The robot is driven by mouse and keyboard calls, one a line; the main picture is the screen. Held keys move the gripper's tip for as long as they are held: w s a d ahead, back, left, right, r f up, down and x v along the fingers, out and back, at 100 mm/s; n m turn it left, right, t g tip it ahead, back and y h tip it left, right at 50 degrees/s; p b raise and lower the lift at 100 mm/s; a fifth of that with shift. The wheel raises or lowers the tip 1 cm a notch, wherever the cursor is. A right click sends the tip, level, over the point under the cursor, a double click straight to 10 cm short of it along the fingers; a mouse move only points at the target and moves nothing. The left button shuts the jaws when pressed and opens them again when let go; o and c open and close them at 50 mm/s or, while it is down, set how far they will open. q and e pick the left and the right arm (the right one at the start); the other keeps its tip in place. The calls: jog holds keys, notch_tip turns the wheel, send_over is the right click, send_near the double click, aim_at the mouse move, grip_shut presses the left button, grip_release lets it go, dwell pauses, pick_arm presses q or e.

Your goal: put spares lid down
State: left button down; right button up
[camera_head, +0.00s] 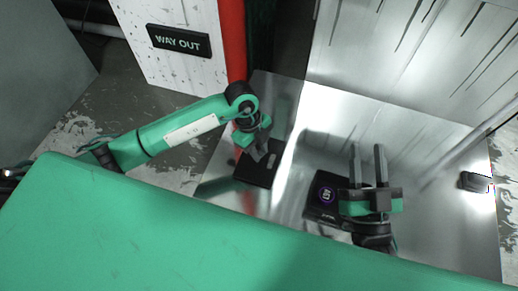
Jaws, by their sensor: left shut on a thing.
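The spares lid (255,174) looks like a dark, flat, near-square panel with a small grey mark, low over or on the shiny metal surface (290,225). My left gripper (259,152) comes in from the left and is shut on it at its upper part. Whether the lid touches the surface is hard to tell.
A small dark object (475,182) lies at the far right of the metal surface. A red post (232,40) and a white panel with a "WAY OUT" sign (179,41) stand behind on the left. A metal wall (410,45) rises behind. Bare metal shows between box and small object.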

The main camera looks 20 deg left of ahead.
pick_arm(q)
jog(key=shift+f, duration=0.1)
jog(key=c, duration=1.2)
grip_release()
